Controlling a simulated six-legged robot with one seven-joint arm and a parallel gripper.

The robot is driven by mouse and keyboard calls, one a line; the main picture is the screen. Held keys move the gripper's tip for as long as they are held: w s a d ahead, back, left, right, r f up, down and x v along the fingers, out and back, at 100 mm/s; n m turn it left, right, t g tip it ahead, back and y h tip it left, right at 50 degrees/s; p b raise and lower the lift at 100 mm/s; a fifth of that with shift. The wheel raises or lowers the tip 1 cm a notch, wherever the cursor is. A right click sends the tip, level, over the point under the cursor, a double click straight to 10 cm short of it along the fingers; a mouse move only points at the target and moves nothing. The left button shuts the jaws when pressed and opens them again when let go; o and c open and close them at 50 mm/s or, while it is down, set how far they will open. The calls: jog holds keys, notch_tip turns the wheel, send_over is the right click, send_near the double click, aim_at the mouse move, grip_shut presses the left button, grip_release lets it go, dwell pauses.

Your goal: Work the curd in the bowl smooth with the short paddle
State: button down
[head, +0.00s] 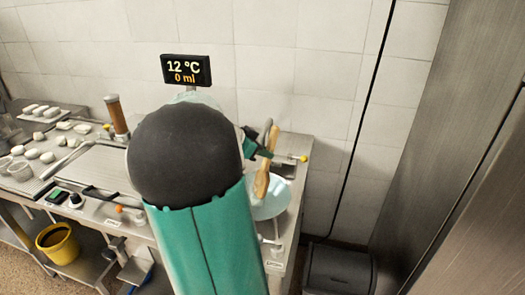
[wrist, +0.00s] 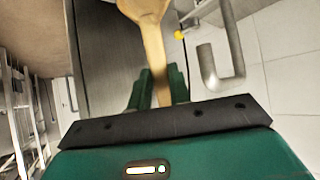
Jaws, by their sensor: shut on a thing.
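My gripper (head: 257,144) is shut on a wooden short paddle (head: 262,180). In the wrist view the paddle (wrist: 148,28) runs up from between the green fingers (wrist: 160,84), its wide end away from me. In the head view the paddle hangs down over a pale blue-white bowl (head: 272,206) at the right end of the counter. My arm hides the bowl's left part. I cannot make out the curd or tell whether the paddle touches anything in the bowl.
A display (head: 186,70) on the wall reads 12 °C and 0 ml. White pieces lie on trays (head: 40,116) at the left. A yellow bucket (head: 58,243) stands below the counter. A dark bin (head: 340,270) stands right of it. A bent metal tube (wrist: 220,60) is near my gripper.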

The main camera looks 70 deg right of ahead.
jog(key=shift+w+d+f, duration=0.1)
jog(key=shift+w+d, duration=0.45)
jog(key=shift+w, duration=0.2)
jog(key=shift+s+a, duration=0.55)
jog(key=shift+s, duration=0.25)
jog(key=shift+w+d, duration=0.1)
jog(key=shift+w+d, duration=0.45)
jog(key=shift+w, duration=0.2)
jog(key=shift+a, duration=0.1)
dwell(0.8)
